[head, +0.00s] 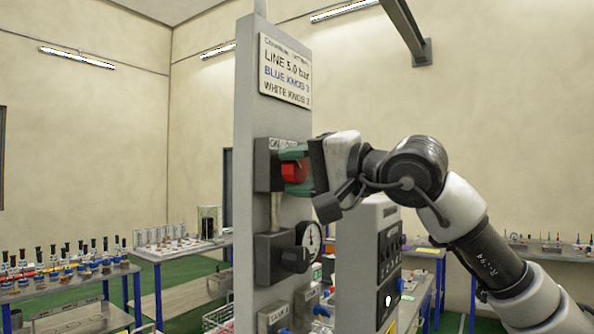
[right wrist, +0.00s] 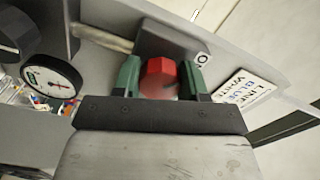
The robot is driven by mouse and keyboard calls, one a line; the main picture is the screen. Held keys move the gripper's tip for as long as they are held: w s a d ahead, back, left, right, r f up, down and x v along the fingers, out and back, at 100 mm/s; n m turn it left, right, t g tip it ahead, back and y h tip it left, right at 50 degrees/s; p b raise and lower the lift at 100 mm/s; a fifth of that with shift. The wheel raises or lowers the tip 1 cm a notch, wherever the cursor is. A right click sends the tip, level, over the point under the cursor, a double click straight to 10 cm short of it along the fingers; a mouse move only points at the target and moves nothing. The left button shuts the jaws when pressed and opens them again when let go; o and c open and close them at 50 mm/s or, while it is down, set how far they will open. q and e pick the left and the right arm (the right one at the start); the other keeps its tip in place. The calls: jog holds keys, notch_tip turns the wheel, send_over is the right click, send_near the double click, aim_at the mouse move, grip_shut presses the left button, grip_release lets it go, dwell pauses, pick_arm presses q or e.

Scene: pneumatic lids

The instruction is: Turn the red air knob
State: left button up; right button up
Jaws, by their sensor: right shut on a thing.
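The red air knob (head: 291,171) sticks out of a dark valve block (head: 262,163) on a tall grey column. My right gripper (head: 296,170) reaches it from the right, its green fingers on either side of the knob. In the right wrist view the red knob (right wrist: 159,78) sits between the two green fingers of the right gripper (right wrist: 160,80), which is shut on it. The fingers hide part of the knob's sides. My left gripper is in neither view.
Below the valve are a dark regulator with a black knob (head: 294,260) and a round gauge (head: 309,238). A sign (head: 285,71) hangs above. A grey panel box (head: 368,262) stands close on the right. Tables with bottles (head: 65,268) stand at left.

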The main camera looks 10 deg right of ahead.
jog(key=shift+f, duration=0.2)
jog(key=o, duration=0.9)
jog(key=shift+s+r, duration=0.1)
jog(key=shift+r, duration=0.05)
jog(key=shift+s+d+b, duration=0.25)
jog(key=shift+d+b, duration=0.05)
jog(key=b+v, duration=0.3)
jog(key=v, duration=0.7)
jog(key=shift+b, duration=0.35)
